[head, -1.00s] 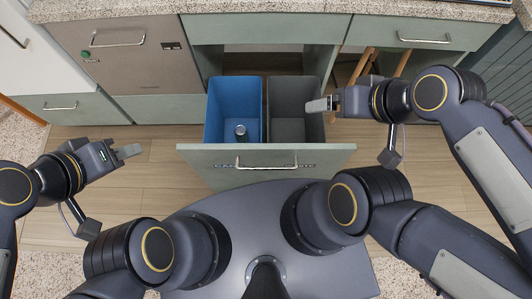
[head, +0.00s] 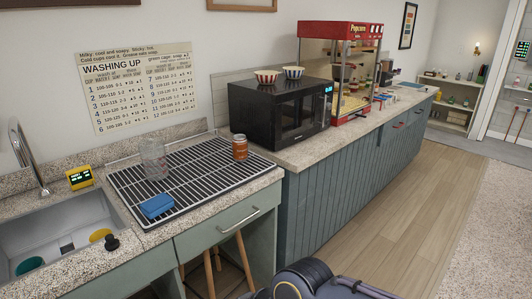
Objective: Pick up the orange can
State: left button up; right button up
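A small orange-brown cylindrical container (head: 240,148), the one can-like orange thing in view, stands upright at the back right corner of the black wire drying rack (head: 197,177). It is close to the left side of the black microwave. Neither of my grippers shows in the head view now. Only a dark piece of my arm shows at the bottom edge, well below the counter top and apart from the container.
A clear glass (head: 154,158) and a blue sponge (head: 156,205) are on the rack's left part. The sink (head: 60,240) is at left. The microwave (head: 282,112), with two bowls on top, and a red popcorn machine (head: 342,75) stand to the right. Wooden floor lies open at right.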

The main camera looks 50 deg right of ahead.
aim_at(239, 142)
jog(key=z, duration=1.45)
jog(key=i+l+z, duration=0.55)
jog(key=l+z, duration=0.2)
jog(key=i+l+z, duration=0.35)
jog(key=i+u, duration=0.2)
jog(key=i, duration=0.2)
jog(key=i+l+u, duration=0.2)
jog(key=i, duration=0.15)
jog(key=i+j+u, duration=0.1)
jog(key=u, duration=0.35)
jog(key=i+u, duration=0.25)
jog(key=u, duration=0.15)
jog(key=i+u, duration=0.15)
jog(key=u, duration=0.3)
jog(key=i+l+u, duration=0.1)
jog(key=u, duration=0.3)
jog(key=i+u, duration=0.4)
jog(key=i+l+u, duration=0.1)
jog(key=i+u, duration=0.15)
jog(key=u, duration=0.15)
